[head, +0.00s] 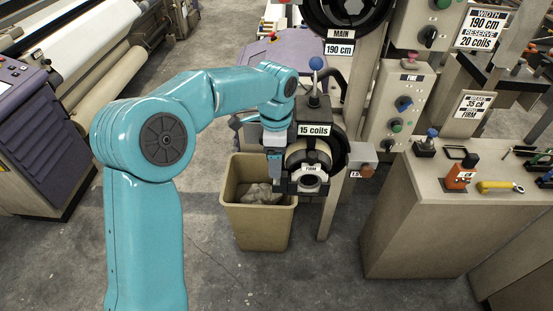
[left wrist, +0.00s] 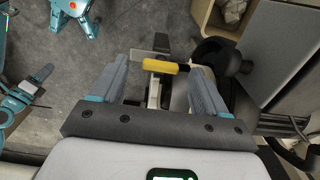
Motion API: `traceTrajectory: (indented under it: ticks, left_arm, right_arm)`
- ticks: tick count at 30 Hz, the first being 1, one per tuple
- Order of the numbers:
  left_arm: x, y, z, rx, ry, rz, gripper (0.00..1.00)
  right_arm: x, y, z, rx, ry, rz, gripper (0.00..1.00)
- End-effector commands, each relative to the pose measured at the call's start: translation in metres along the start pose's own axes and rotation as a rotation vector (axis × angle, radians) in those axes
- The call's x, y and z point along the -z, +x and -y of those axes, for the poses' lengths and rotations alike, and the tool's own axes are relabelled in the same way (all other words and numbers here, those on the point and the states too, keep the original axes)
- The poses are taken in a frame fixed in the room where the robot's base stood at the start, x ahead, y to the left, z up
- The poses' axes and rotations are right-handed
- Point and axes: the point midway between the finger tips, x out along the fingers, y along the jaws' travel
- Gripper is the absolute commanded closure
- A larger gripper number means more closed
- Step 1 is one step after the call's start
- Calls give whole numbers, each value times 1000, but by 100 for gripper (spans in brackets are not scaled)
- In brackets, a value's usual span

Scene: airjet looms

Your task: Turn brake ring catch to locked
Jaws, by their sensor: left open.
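The brake ring (head: 310,179) is a pale ring with a dark bore, low on the front of a dark feeder unit labelled "15 coils" (head: 314,130). I cannot read its small label surely. My left gripper (head: 275,178) is at the left side of this unit, pointing down. In the left wrist view, my left gripper (left wrist: 160,75) is open, its two grey fingers apart. A yellow bar (left wrist: 166,66), perhaps the catch, lies crosswise between the fingertips; whether they touch it is unclear. I cannot make out the bar in the head view. My right gripper is not in view.
A tan bin (head: 258,222) stands below, behind my left gripper. A control box (head: 399,108) with knobs and a bench (head: 410,225) with an orange bottle (head: 461,173) and a yellow tool (head: 499,187) are at right. The floor at the front is clear.

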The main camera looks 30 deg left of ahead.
Motion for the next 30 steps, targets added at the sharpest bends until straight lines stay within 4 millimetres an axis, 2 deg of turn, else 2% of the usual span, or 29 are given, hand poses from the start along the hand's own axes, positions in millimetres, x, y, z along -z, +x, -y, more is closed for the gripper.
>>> traceTrajectory:
  ticks: [5,13,14,18,19,30]
  left_arm:
    - [1,14,1,-1,0,0,26]
    - [1,16,2,0,0,0,26]
    - [1,16,2,0,0,0,32]
    - [2,16,2,0,0,-1,78]
    - [2,16,2,0,0,-1,82]
    - [3,15,2,0,-54,-4,82]
  right_arm:
    - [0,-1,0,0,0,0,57]
    - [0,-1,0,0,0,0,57]
    - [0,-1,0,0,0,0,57]
    - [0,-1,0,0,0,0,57]
    - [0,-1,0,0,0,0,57]
    - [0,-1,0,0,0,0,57]
